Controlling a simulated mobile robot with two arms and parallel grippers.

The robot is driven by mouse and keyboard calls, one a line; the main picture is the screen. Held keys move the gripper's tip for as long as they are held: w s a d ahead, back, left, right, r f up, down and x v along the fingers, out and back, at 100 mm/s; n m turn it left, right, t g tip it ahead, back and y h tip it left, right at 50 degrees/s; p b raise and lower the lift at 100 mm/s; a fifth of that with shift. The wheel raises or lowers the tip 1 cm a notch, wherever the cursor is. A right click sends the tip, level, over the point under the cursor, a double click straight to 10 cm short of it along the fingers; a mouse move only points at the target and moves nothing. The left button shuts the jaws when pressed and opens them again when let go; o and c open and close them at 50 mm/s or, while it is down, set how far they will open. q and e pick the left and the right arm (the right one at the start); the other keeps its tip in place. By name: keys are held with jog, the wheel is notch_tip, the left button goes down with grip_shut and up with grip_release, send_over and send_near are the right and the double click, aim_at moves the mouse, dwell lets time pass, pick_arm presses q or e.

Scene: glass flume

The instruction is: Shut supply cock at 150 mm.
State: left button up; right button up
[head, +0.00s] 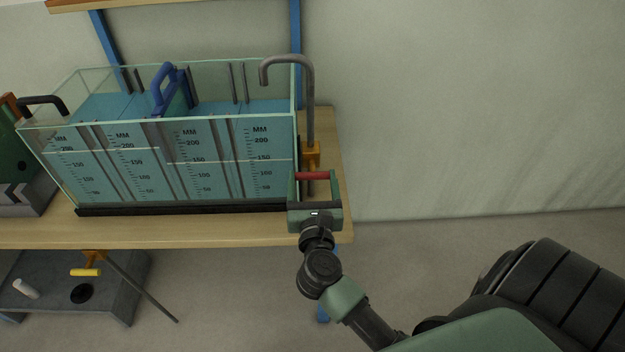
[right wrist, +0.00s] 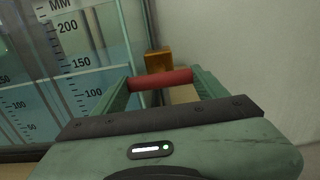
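The supply cock has an orange body (head: 311,155) on the grey bent pipe (head: 309,95) at the tank's right end, with a red lever (head: 312,176). The right wrist view shows the orange body (right wrist: 158,60) and the red lever (right wrist: 160,79) lying crosswise. My right gripper (head: 315,180) is open, its fingers wide apart at either end of the lever; firm contact cannot be told. The glass flume (head: 180,208) holds blue water, and its waterline is near the 150 mark on the right-hand scale (head: 262,158). My left gripper is not in view.
A blue-handled gate (head: 165,88) stands in the flume, and a black handle (head: 43,102) is at its left end. The wooden bench (head: 200,233) ends just right of the cock. Below is an orange valve with a yellow lever (head: 86,272). The wall at right is bare.

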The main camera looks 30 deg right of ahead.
jog(key=n+p, duration=0.2)
jog(key=p, duration=0.1)
jog(key=shift+r+n, duration=0.25)
jog(key=shift+n, duration=0.05)
jog(key=shift+f+n+p, duration=0.2)
jog(key=shift+n+p, duration=0.15)
jog(key=shift+n, duration=0.35)
jog(key=shift+f, duration=0.1)
jog(key=o, duration=1.4)
jog(key=shift+b+v, duration=1.25)
jog(key=shift+v, duration=2.75)
